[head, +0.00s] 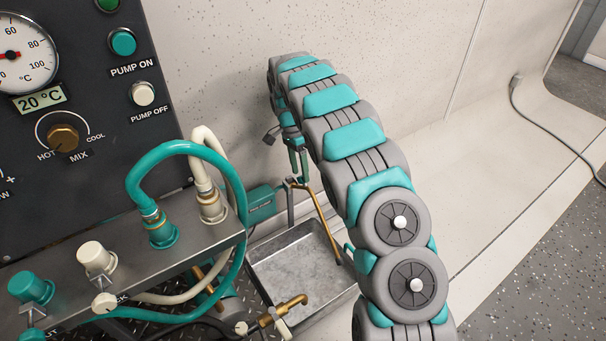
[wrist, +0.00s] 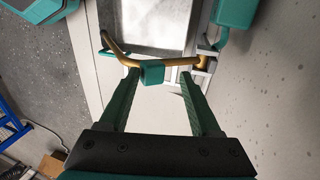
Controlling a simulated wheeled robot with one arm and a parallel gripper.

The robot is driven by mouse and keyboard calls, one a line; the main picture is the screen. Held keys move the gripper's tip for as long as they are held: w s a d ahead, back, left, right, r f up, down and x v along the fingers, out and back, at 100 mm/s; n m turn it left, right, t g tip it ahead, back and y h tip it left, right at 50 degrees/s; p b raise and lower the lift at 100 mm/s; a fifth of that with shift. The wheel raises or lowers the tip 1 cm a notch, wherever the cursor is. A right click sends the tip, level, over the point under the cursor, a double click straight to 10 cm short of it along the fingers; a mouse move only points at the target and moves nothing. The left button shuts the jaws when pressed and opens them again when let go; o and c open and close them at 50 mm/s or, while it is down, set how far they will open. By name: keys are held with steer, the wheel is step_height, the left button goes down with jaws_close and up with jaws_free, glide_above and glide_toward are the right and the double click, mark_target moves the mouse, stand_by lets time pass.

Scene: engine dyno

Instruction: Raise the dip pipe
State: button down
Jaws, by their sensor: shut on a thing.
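The dip pipe (head: 321,223) is a thin brass pipe at a green-grey unit beside the panel bench. It slants down to the right over a shallow metal tray (head: 262,276). My gripper (head: 298,178) reaches down from above to the pipe's upper end. In the wrist view the brass pipe (wrist: 180,62) runs across between the fingertips of my gripper (wrist: 160,74), with a teal block (wrist: 151,72) on it. I cannot tell whether the pipe's lower end touches the tray.
The control panel (head: 80,130) and the bench with teal (head: 180,150) and white hoses stand at the left. A brass tap (head: 287,308) sticks out near the tray's front. A pale wall is close behind my arm. The floor at the right is clear apart from a cable (head: 545,128).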

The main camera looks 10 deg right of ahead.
steer(key=shift+w+a+f, duration=0.25)
steer(key=shift+w+f, duration=0.1)
steer(key=shift+w, duration=0.05)
steer(key=shift+c, duration=2.4)
jaws_free()
steer(key=shift+f, duration=0.15)
steer(key=shift+c, duration=0.3)
steer(key=shift+s+r, duration=0.1)
steer(key=shift+r, duration=0.2)
steer(key=v, duration=0.7)
steer(key=shift+r, duration=0.35)
